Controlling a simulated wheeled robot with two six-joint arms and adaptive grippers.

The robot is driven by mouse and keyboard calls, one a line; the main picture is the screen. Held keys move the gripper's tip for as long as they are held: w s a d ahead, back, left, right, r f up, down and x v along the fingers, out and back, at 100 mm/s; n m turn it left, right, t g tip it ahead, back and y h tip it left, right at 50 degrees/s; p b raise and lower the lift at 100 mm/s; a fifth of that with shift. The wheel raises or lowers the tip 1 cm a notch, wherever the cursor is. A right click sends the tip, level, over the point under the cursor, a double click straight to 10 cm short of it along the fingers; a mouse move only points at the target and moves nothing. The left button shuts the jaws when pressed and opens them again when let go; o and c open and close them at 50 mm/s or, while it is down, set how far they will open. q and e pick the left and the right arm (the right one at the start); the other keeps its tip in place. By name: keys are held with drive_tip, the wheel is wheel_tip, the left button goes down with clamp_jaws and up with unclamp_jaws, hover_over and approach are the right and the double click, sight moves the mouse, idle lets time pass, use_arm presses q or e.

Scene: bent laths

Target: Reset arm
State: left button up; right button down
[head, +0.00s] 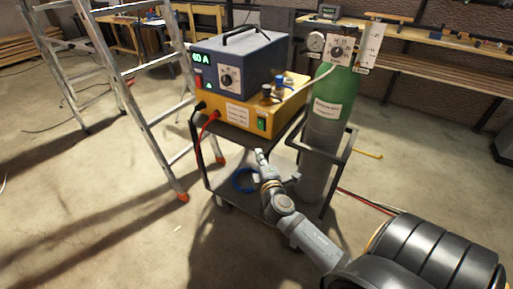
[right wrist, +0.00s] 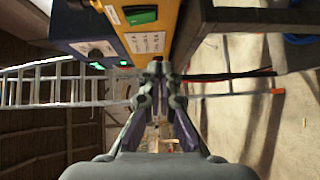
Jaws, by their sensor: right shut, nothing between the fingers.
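My right arm comes in from the lower right of the head view. Its gripper (head: 261,157) is in front of the cart, below the yellow box. In the right wrist view the gripper (right wrist: 154,68) has its fingertips together with nothing between them. It is close to the yellow box (right wrist: 150,33) and the cart's dark edge (right wrist: 260,16); I cannot tell whether it touches them. My left gripper is in neither view.
The cart (head: 232,137) carries the yellow box (head: 243,112), a blue power unit (head: 239,65) and a green-topped gas cylinder (head: 328,113). A ladder (head: 150,97) stands left. Workbenches (head: 440,50) line the back. Floor at lower left is clear.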

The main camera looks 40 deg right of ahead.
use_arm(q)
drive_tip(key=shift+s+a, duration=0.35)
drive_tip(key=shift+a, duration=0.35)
use_arm(e)
drive_tip(key=shift+v, duration=0.95)
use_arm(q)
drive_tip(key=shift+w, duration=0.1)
use_arm(e)
drive_tip(key=shift+f, duration=0.15)
